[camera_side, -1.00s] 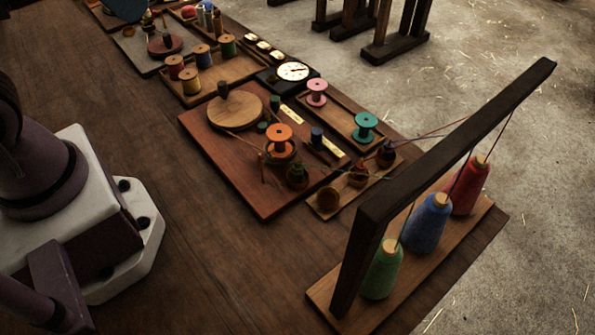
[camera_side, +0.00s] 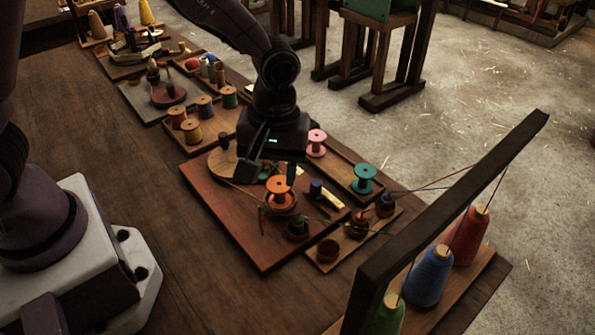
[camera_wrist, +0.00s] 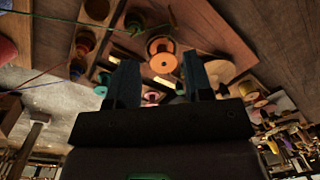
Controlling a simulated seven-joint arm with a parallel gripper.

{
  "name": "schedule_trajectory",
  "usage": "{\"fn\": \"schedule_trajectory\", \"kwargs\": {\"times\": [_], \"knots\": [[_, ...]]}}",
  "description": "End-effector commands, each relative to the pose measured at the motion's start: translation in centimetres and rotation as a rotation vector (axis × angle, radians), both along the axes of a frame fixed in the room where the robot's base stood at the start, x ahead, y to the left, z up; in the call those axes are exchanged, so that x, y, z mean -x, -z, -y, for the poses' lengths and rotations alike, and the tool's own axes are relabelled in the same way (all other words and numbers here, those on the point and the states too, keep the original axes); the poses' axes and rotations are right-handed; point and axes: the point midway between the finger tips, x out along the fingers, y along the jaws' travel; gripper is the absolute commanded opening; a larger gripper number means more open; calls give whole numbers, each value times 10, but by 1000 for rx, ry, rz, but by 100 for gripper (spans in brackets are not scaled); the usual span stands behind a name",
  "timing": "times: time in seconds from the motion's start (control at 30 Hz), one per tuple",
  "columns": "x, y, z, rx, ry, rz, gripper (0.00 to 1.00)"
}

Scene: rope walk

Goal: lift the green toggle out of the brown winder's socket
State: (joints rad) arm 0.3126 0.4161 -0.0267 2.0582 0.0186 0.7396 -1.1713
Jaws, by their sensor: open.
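A dark, rounded brown winder (camera_side: 297,232) stands on the reddish board, right beside the orange spool. A small green piece, which looks like the green toggle (camera_side: 296,220), shows at its top; its exact seating is too small and dark to tell. The winder also shows in the wrist view (camera_wrist: 135,22), above and left of the orange spool. My gripper (camera_side: 268,172) is open and empty, fingers pointing down over the board near the round wooden disc, behind and left of the winder. In the wrist view, the two fingers (camera_wrist: 160,62) stand apart, with nothing held.
The orange spool (camera_side: 280,192) stands close to the winder. A small tray (camera_side: 318,262) with several small round holders lies to its right. The dark thread frame (camera_side: 440,225) with coloured cones rises at the right, with threads running leftward. Bare table (camera_side: 200,270) lies in front.

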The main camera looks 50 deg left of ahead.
Motion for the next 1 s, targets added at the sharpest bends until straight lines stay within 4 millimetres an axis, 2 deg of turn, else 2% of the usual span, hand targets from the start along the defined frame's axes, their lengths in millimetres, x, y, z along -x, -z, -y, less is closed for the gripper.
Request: {"fn": "schedule_trajectory", "kwargs": {"times": [0.03, 0.1, 0.23, 0.37, 0.63, 1.0], "knots": [[-6, 13, 7, -11, -111, -5, 47], [-15, 22, 12, -17, -282, 9, 47], [-32, 18, 18, -2, -547, 60, 47], [-34, 17, 19, 1, -698, 74, 47], [-34, 31, 18, -3, -754, 72, 47], [-33, 85, 18, -3, -751, 70, 47]]}}
